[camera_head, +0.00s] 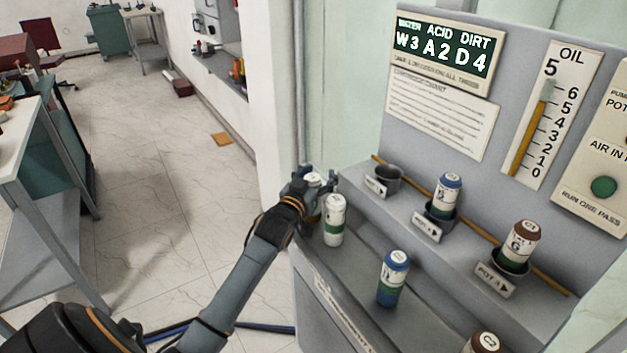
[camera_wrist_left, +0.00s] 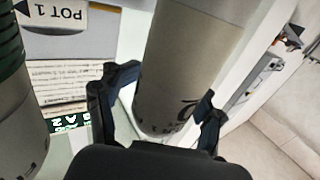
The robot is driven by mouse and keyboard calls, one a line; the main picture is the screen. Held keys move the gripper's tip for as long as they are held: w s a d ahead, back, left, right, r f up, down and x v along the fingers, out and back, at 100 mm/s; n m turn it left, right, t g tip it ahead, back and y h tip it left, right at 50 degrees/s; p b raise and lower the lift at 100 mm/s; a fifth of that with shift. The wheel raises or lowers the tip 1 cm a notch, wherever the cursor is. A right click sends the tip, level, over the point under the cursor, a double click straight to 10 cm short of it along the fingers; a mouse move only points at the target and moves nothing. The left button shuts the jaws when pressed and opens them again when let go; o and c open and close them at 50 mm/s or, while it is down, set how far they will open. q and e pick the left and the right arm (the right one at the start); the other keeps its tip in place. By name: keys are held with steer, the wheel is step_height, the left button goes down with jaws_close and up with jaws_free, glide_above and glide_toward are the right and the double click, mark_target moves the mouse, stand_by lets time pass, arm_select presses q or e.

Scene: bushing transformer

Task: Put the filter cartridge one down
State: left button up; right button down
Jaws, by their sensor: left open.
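Several filter cartridges show, and I cannot tell which is cartridge one. My left gripper (camera_head: 315,181) is at the far left end of the bench ledge, open, with its fingers either side of a white-capped cartridge (camera_head: 313,179). In the left wrist view this pale cartridge (camera_wrist_left: 185,65) stands between the open fingers (camera_wrist_left: 158,100); I cannot tell whether they touch it. A second white-capped cartridge with a green band (camera_head: 333,222) stands right beside it, and also shows at the left wrist view's left edge (camera_wrist_left: 18,110). My right gripper is not in view.
A blue-capped cartridge (camera_head: 393,279) stands on the lower ledge; a brown-capped one (camera_head: 485,343) is at the bottom edge. On the upper step, the left pot (camera_head: 388,178) is empty; the others hold a blue-capped (camera_head: 446,194) and a brown-capped cartridge (camera_head: 522,243).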

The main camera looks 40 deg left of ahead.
arm_select(q)
steer(key=s+d+b, duration=0.1)
steer(key=s+d, duration=0.1)
steer(key=s, duration=0.9)
steer(key=shift+s+b, duration=0.35)
steer(key=shift+s, duration=0.05)
